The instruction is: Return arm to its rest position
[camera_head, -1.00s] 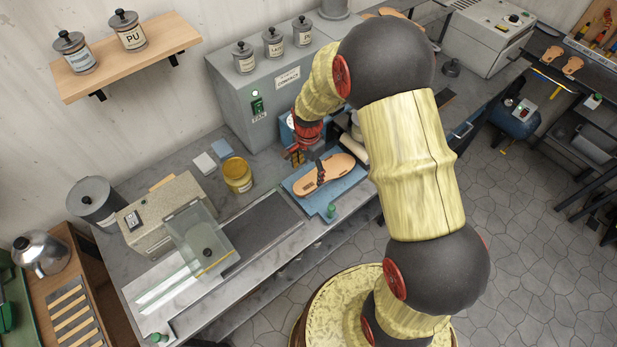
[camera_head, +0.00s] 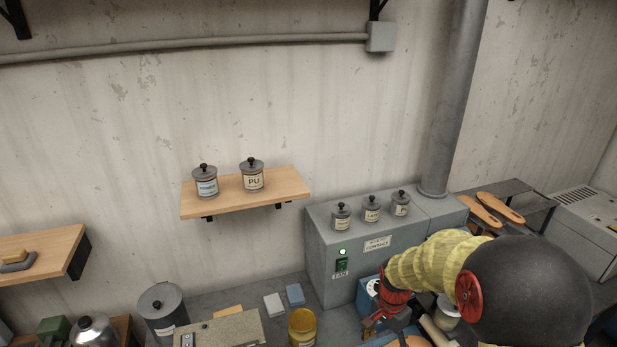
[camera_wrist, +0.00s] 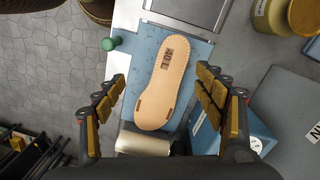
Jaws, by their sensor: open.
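My gripper (camera_wrist: 163,78) is open and empty in the wrist view, its two fingers spread on either side of a tan sandal sole (camera_wrist: 165,85). The sole lies flat on a blue mat (camera_wrist: 193,52) below the fingers, and I see no contact. In the head view my gripper (camera_head: 374,322) is low in the picture, in front of the grey fan cabinet, with my arm reaching in from the lower right. Only a bit of the sole shows there, at the bottom edge.
The grey cabinet (camera_head: 328,258) carries several small jars. A wooden shelf (camera_head: 225,200) with two jars hangs left of it. A yellow pot (camera_head: 302,327) stands on the bench. A green-topped item (camera_wrist: 111,43) and a blue box (camera_wrist: 248,135) flank the mat.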

